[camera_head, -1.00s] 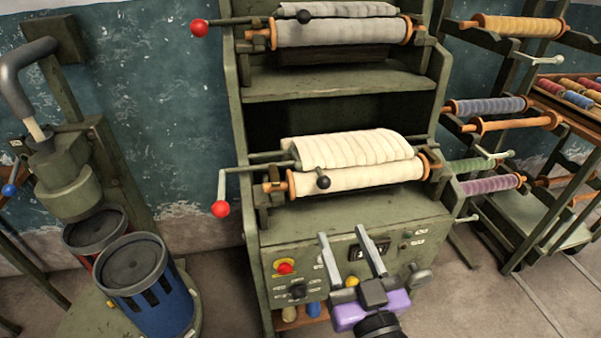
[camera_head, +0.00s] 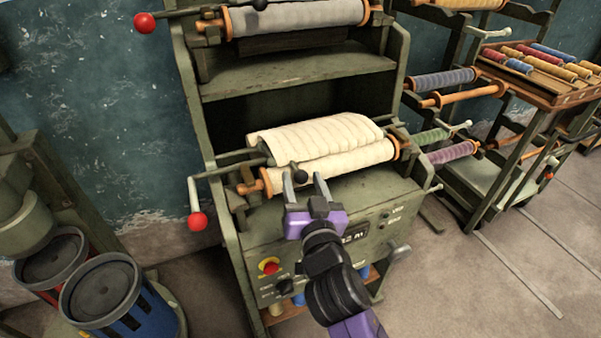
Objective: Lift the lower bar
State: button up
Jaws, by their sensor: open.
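The lower bar is a cream, ribbed padded bar (camera_head: 315,136) lying along the top of a cream cloth roll (camera_head: 345,162) with orange ends, on the lower level of the green machine (camera_head: 300,86). A small black ball knob (camera_head: 301,177) shows in front of the roll. My gripper (camera_head: 304,178), with grey fingers and a purple body, is open and points up at the roll. In the picture the knob lies between its fingertips. I cannot tell whether the fingers touch it or are still short of it. Nothing is held.
A red-knobbed crank (camera_head: 197,220) sticks out at the machine's left. A control panel with a red button (camera_head: 270,266) is below the roll. An upper grey roll (camera_head: 295,18) is above. A spool rack (camera_head: 490,165) stands right; a blue bin (camera_head: 120,300) is lower left.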

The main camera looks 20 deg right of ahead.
jog(key=shift+w+d, duration=0.2)
jog(key=shift+w, duration=0.75)
jog(key=shift+c, duration=0.2)
grip_shut()
dwell(0.6)
